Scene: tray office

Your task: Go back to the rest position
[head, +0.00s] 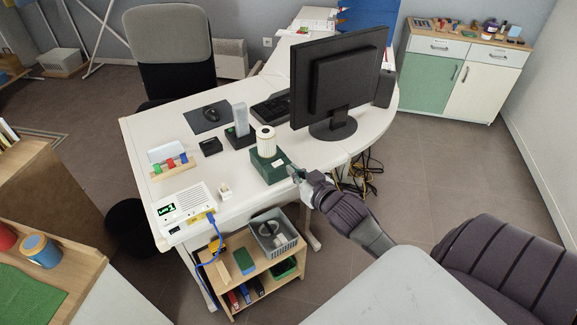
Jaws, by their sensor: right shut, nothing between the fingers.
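My right gripper (294,173) is at the front edge of the white desk (300,147), just right of a green box (272,172). The gripper is shut with nothing visible in it. I cannot tell whether it touches the box. A white ribbed cylinder (265,142) stands on the green box. The right arm reaches in from the lower right. My left gripper does not show in the head view.
The desk holds a monitor (339,82), a keyboard (271,108) and a white device (186,211) with a blue cable. A low wooden shelf (236,268) stands in front. An office chair (170,50) is behind. Floor at right (440,165) is clear.

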